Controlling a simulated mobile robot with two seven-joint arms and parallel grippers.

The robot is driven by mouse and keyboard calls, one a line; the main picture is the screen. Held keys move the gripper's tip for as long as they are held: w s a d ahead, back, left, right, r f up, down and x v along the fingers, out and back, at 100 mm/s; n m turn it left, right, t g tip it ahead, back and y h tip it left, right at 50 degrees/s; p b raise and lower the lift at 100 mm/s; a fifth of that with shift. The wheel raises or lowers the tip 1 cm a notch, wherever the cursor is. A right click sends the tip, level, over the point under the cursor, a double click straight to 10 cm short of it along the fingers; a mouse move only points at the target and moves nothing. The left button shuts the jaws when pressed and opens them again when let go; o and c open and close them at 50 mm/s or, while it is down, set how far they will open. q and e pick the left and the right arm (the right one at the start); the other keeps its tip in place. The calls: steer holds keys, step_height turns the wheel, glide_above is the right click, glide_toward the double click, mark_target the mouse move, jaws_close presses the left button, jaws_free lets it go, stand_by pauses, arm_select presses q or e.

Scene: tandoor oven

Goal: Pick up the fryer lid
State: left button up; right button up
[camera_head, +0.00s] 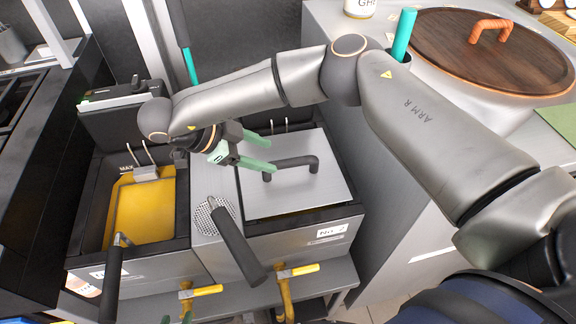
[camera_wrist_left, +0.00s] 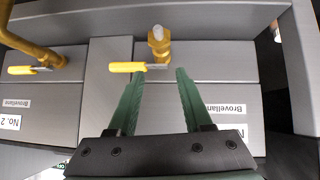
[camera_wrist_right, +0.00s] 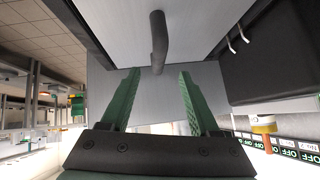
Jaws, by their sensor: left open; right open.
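The fryer lid (camera_head: 313,190) is a flat grey metal plate with a dark bar handle (camera_head: 290,166). It covers the right-hand fryer basin. My right gripper (camera_head: 272,154) is open and empty beside the left end of the handle. In the right wrist view, the handle (camera_wrist_right: 158,42) lies just ahead, in line with the gap between the fingertips (camera_wrist_right: 160,76); I cannot tell if they touch the lid. My left gripper (camera_wrist_left: 157,72) is open and empty in the left wrist view, facing the fryer front and a yellow-handled valve (camera_wrist_left: 126,67).
The left basin holds yellow oil (camera_head: 145,212). Yellow drain valves (camera_head: 297,270) project below the fryer front. A round wooden lid (camera_head: 490,55) with a copper-coloured handle covers the tandoor at the upper right.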

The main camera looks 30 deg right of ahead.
mark_target(285, 161)
steer(key=b+x, duration=0.1)
steer(key=x, duration=0.7)
steer(key=shift+s+d+f, duration=0.1)
steer(key=shift+d+f, duration=0.1)
jaws_close()
stand_by(1.2)
